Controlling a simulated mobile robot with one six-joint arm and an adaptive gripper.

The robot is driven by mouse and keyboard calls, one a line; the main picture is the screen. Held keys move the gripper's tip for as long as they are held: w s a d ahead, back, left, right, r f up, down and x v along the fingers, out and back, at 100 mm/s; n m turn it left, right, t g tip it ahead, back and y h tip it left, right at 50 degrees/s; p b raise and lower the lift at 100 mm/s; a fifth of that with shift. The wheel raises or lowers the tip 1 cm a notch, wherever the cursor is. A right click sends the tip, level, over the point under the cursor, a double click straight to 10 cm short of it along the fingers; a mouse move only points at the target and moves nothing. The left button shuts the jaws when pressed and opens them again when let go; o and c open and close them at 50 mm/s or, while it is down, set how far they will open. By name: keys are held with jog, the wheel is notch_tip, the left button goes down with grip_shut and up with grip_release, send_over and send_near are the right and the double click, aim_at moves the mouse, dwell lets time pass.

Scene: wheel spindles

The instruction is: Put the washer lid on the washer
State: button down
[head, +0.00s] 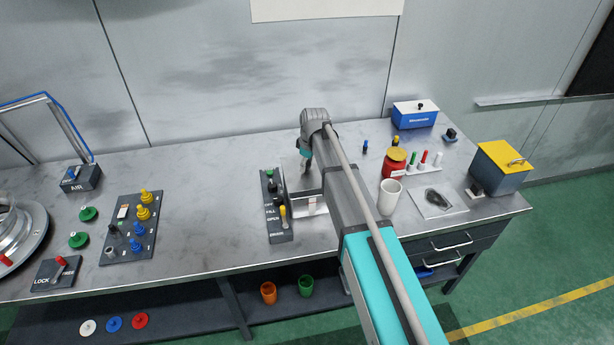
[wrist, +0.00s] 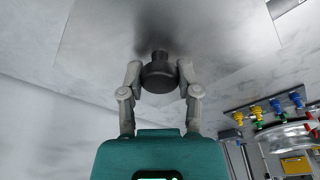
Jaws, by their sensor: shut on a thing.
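My gripper (head: 306,168) points down over the middle of the bench, beside the control panel. In the wrist view my gripper (wrist: 159,82) is shut on the dark round knob (wrist: 158,76) of a pale flat plate, which looks like the washer lid (wrist: 95,45). In the head view a pale grey plate, likely the lid (head: 290,168), shows under the gripper. A pale box that may be the washer (head: 312,206) stands beside the control panel, partly hidden by my arm. I cannot tell whether the lid touches it.
The control panel (head: 277,222) has upright levers and knobs. To the right are a red jar (head: 395,164), a white cup (head: 390,193) and a yellow-topped box (head: 503,157). Knob board (head: 128,232) and wheel hub (head: 18,235) lie left. Bench between them is clear.

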aim_at(307, 171)
jog(key=shift+f, duration=0.1)
dwell(0.3)
jog(key=shift+w+f+b, duration=0.55)
jog(key=shift+f+b, duration=0.2)
jog(key=shift+s+f+b, duration=0.1)
jog(key=shift+f+b, duration=1.15)
jog(key=shift+c, duration=1.5)
grip_release()
jog(key=shift+r, duration=0.1)
notch_tip(307, 171, up, 12)
jog(key=d+p, duration=0.1)
jog(key=p, duration=1.1)
jog(key=shift+s+d, duration=0.35)
jog(key=shift+s, duration=0.1)
